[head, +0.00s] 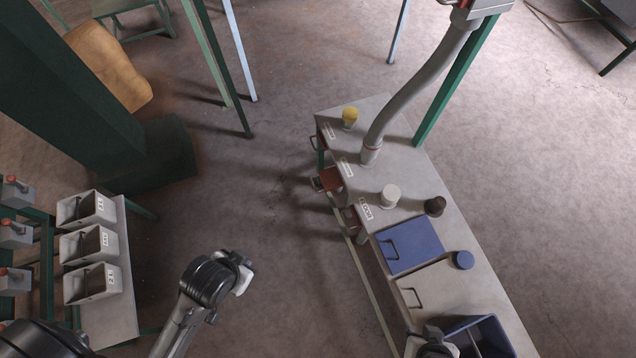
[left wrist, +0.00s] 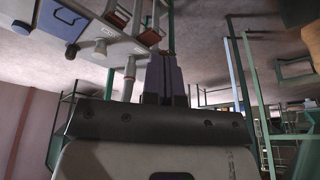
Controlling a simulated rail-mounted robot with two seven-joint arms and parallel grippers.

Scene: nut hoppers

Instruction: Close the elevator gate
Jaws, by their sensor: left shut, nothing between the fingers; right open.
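The elevator gate cannot be told for certain. Several small gates with handles line the left side of the long grey bench (head: 455,240) in the head view, with labels too small to read surely. The middle one, a red-brown gate (head: 328,180), sticks out below the grey pipe; another gate (head: 351,218) is nearer. My left gripper (head: 242,277) is left of the bench, over open floor, apart from the gates. In the left wrist view its dark fingers (left wrist: 167,56) are together and empty. My right gripper (head: 432,347) is open over the near end of the bench, partly cut off.
A grey pipe (head: 408,88) rises from the bench. Yellow (head: 350,116), white (head: 389,194) and dark (head: 435,205) knobs stand on top, beside a blue lid (head: 409,245). An open blue bin (head: 492,337) is at the near end. Grey hoppers (head: 90,245) stand left.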

